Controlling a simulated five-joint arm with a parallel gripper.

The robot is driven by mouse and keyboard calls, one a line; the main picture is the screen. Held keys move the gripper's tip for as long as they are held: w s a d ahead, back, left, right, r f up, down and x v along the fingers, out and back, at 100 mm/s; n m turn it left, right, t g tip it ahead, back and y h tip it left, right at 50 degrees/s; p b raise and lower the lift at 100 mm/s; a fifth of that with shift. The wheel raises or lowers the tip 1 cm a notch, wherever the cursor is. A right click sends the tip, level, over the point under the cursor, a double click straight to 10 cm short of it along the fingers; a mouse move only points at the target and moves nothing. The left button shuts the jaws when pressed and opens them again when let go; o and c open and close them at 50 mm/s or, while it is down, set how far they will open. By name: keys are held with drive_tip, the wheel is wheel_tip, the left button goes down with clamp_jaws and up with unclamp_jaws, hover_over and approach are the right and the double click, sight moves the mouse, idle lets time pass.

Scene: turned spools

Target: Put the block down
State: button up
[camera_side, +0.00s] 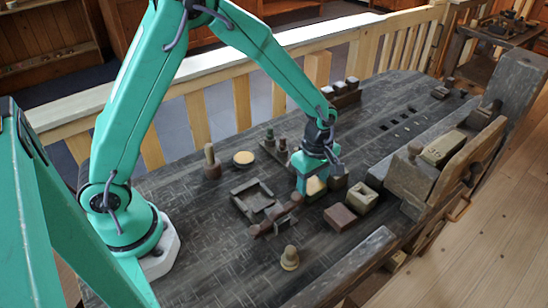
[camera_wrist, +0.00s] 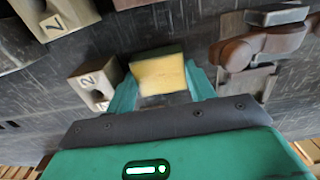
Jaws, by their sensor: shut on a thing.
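A block with a pale yellow face (camera_side: 315,186) is between the jaws of my gripper (camera_side: 314,180). In the wrist view, the block (camera_wrist: 158,75) sits between the teal fingers of my gripper (camera_wrist: 160,85), which are shut on its two sides. The block is low over the dark workbench (camera_side: 210,235). I cannot tell whether its underside touches the bench.
A block marked 2 (camera_wrist: 95,82) is close beside the left finger in the wrist view, and a block marked 1 (camera_wrist: 55,15) lies farther off. A brown tool (camera_wrist: 250,45) is on the other side. A reddish box (camera_side: 340,217), square tray (camera_side: 240,205) and turned piece (camera_side: 290,259) stand around.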

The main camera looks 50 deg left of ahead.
sight(312, 185)
drive_tip(key=shift+f, duration=0.4)
drive_tip(key=shift+f, duration=0.1)
drive_tip(key=o, duration=0.7)
drive_tip(key=shift+r, duration=6.15)
drive_tip(key=shift+r, duration=0.1)
